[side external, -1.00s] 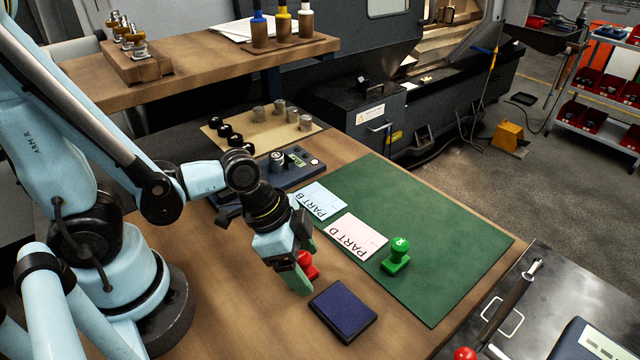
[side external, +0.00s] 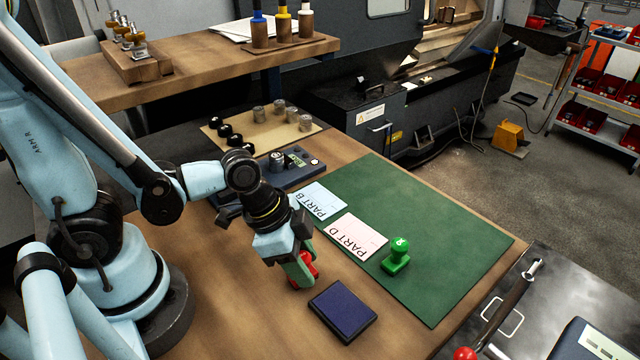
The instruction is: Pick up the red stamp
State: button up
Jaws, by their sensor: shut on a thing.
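The red stamp (side external: 308,268) stands on the brown table, left of the green mat and just behind the blue ink pad (side external: 342,311). My gripper (side external: 302,268) points down over it and is shut on it. The near finger hides part of the stamp. I cannot tell whether the stamp's base touches the table.
A card marked PART D (side external: 357,237) and a card marked PART B (side external: 320,201) lie on the mat's left side. A board with several small parts (side external: 262,128) is farther back. The mat's right half is clear.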

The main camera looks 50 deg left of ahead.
aim_at(308, 257)
jog(key=shift+s, duration=0.1)
jog(key=shift+r, duration=0.1)
grip_shut()
jog(key=shift+r, duration=1.95)
jog(key=s+d+r, duration=0.7)
jog(key=s, duration=0.2)
